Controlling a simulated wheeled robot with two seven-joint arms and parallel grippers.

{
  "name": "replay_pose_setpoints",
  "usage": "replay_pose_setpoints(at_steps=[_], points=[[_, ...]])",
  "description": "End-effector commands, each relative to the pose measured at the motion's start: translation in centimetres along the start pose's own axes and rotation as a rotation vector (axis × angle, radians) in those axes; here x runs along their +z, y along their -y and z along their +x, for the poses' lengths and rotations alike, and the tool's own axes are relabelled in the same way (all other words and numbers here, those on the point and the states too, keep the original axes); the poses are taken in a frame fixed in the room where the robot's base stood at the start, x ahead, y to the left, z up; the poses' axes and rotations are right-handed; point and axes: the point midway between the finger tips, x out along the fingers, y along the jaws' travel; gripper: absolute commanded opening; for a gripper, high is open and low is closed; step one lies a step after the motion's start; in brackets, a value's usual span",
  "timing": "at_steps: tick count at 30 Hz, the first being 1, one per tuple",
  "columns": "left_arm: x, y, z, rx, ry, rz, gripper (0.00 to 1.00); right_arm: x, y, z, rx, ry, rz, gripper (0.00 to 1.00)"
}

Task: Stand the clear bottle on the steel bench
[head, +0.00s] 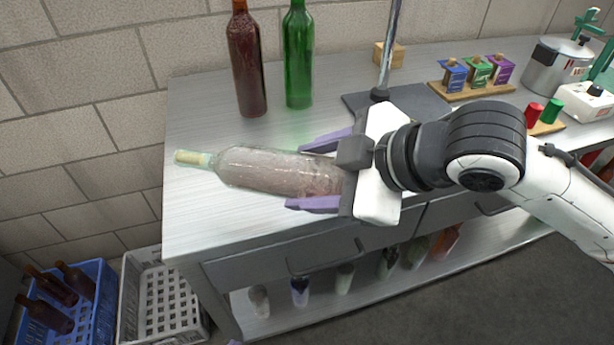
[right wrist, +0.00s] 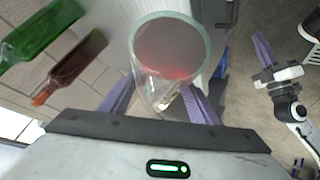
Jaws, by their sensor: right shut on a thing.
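The clear bottle (head: 262,170) lies sideways in my right gripper (head: 299,175), its pale-topped neck pointing left over the left end of the steel bench (head: 215,222). The two purple fingers are shut around its lower body, and its base is towards my palm. In the right wrist view the bottle's round base (right wrist: 170,48) faces the camera. I cannot tell whether the bottle touches the bench top. My left gripper (right wrist: 264,50) shows small at the right of the right wrist view; its opening is unclear.
A brown bottle (head: 247,62) and a green bottle (head: 298,55) stand at the back of the bench. A dark stand base (head: 425,104) with a rod is behind my gripper. Blue (head: 92,315) and grey (head: 165,295) crates sit at lower left. The bench's left front is clear.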

Motion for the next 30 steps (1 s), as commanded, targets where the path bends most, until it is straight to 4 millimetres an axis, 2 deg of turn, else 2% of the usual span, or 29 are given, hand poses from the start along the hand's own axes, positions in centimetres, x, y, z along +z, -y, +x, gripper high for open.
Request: replay_pose_setpoints(at_steps=[8,18,30], points=[[-0.2,-0.2,0.2,0.003,-0.008,0.001,0.00,1.3,0.9,1.5,0.011,-0.013,-0.004,0.00],[0.6,-0.3,0.6,0.005,0.002,0.003,0.00,3.5,2.5,3.7,0.010,-0.011,-0.003,0.00],[0.5,-0.3,0.5,0.006,0.003,0.003,0.00,3.7,2.6,4.0,0.011,-0.012,-0.004,0.00]])
